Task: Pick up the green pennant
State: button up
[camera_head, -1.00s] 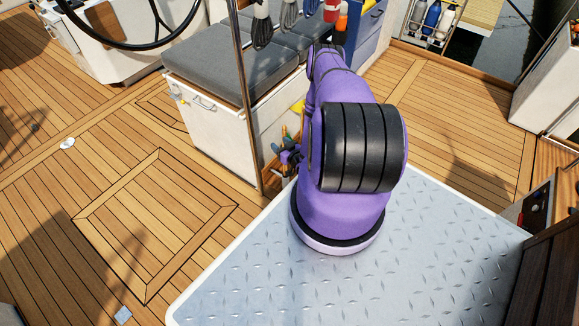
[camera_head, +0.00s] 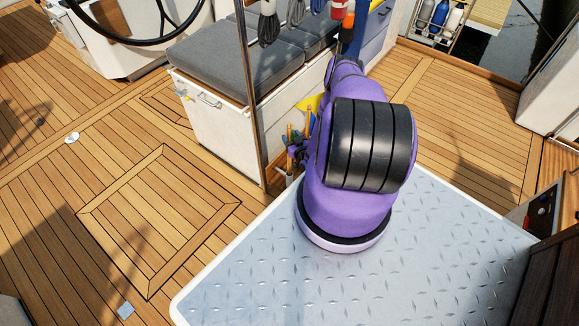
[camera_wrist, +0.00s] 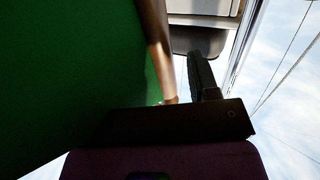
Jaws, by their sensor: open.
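The green pennant (camera_wrist: 65,75) fills the left of the wrist view, very close to the camera. A wooden stick (camera_wrist: 156,45) runs down along its right edge. One dark finger of my gripper (camera_wrist: 178,75) shows just right of the stick; the other finger is hidden behind the green cloth. I cannot tell whether the finger touches the stick. In the head view my gripper (camera_head: 297,152) is small and partly hidden by my arm, low beside the seat locker among upright wooden sticks (camera_head: 309,124). I cannot make out the green pennant there.
A yellow cloth (camera_head: 309,103) shows above the sticks, against the white seat locker (camera_head: 215,122) with grey cushions (camera_head: 235,62). A steel pole (camera_head: 248,100) stands at the locker's corner.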

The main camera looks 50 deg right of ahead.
jog(key=shift+x, duration=1.65)
jog(key=shift+a, duration=0.1)
grip_shut()
jog(key=shift+r, duration=0.1)
